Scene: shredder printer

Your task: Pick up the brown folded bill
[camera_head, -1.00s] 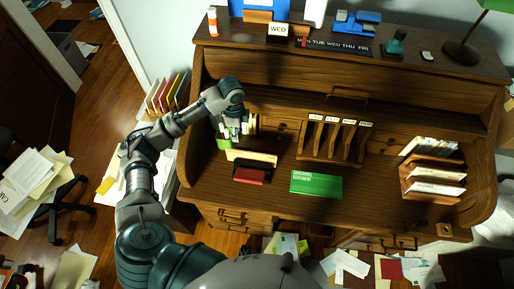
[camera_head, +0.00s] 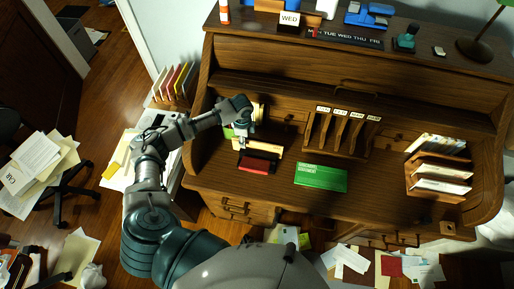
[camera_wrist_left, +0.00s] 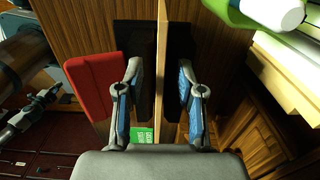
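The brown folded bill (camera_head: 268,148) stands on the desk surface behind a red and black item. In the left wrist view, the brown bill (camera_wrist_left: 163,55) appears as a thin upright panel seen nearly edge-on. My left gripper (camera_head: 242,136) is at the left part of this bill in the head view. In the left wrist view, the left gripper (camera_wrist_left: 160,95) is open, with one blue-padded finger on each side of the brown panel. Gaps show between the pads and the panel. My right gripper is in no view.
The red item (camera_head: 258,163) stands close in front of the bill; a dark panel lies beside it in the wrist view. A green box (camera_head: 321,177) lies to the right. A wooden slotted organizer (camera_head: 340,135) and a letter rack (camera_head: 438,178) stand farther right.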

